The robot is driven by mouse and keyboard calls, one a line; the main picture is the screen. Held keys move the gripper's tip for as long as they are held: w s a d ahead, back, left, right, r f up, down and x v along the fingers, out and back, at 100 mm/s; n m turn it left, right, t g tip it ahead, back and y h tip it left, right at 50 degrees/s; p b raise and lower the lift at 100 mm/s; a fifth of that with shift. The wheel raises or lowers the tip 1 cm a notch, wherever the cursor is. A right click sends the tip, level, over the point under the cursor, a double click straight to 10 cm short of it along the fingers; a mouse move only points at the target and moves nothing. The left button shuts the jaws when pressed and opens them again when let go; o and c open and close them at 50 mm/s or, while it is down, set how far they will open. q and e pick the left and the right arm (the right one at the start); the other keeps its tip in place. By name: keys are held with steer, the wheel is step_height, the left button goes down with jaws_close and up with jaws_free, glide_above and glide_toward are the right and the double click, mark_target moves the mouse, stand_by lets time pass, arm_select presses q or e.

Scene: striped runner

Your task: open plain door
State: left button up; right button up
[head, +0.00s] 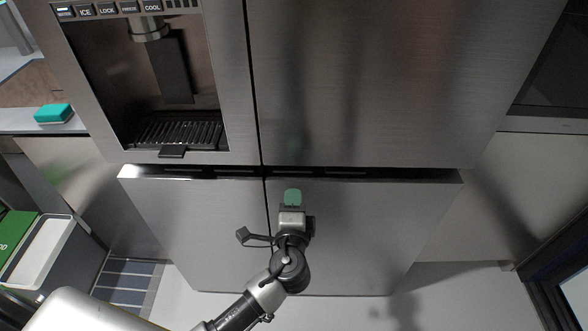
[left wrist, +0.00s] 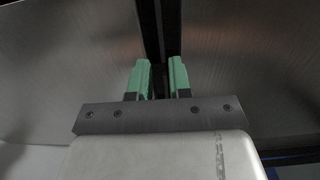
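The plain door (head: 370,80) is the brushed-steel upper right fridge door, without a dispenser. It looks closed, with a thin dark seam along its left side and a dark gap under its lower edge. My left gripper (head: 292,198) is in front of the fridge, just below that gap and right of the seam. In the left wrist view its two green fingertips (left wrist: 158,78) are apart, with a dark gap between steel panels showing behind and between them. I see nothing held. Whether the fingertips touch the steel cannot be told. My right gripper is not in view.
The dispenser door (head: 235,90) is at the upper left. Lower steel panels (head: 350,235) lie below the gap. A teal sponge-like block (head: 54,113) lies on the left counter, above a bin (head: 40,252). Pale floor (head: 455,300) shows at the lower right.

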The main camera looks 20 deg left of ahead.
mark_target(293, 172)
arm_select(q)
steer(key=p+x, duration=0.1)
steer(key=x, duration=0.9)
steer(key=shift+w+a, duration=0.15)
steer(key=shift+a, duration=0.05)
jaws_close()
